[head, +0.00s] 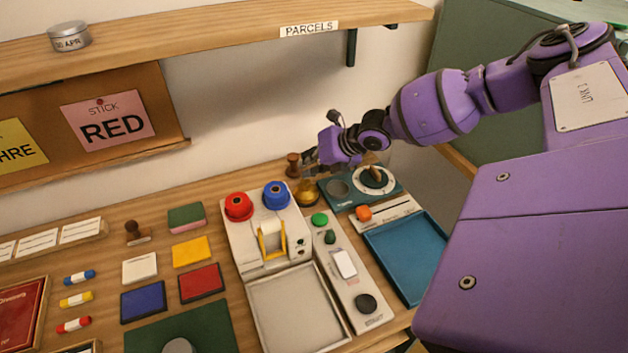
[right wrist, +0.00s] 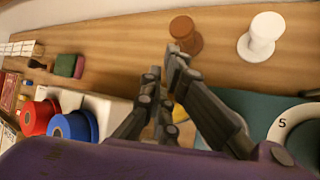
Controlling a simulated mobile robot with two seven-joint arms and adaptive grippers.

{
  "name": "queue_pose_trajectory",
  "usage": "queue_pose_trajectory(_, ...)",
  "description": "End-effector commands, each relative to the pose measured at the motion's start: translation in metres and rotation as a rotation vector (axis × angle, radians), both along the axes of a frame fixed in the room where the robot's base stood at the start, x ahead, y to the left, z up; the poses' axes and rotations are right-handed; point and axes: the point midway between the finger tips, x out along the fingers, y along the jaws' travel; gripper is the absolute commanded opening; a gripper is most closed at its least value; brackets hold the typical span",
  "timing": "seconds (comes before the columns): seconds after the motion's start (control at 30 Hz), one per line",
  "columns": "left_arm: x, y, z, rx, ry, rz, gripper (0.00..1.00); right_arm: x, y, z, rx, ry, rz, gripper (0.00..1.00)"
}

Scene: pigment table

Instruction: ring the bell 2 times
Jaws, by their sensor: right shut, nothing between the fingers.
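My left gripper is not in view.
A brown wooden spool-like piece (head: 293,164) stands close to my right gripper. A white spool (right wrist: 262,36) stands behind. The blue knob (head: 275,195) and red knob (head: 238,206) are left of the bell. A teal dial unit (head: 395,193) is to the right.

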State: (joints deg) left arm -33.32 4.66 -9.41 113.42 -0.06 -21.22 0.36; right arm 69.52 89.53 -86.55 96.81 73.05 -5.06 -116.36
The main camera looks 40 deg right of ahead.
Motion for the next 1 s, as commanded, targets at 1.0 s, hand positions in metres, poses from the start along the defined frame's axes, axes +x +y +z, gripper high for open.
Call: queue_pose_trajectory(1.0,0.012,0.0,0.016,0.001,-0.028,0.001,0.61,0.001,0.0,0.055,-0.001,-0.004,0.0,0.0)
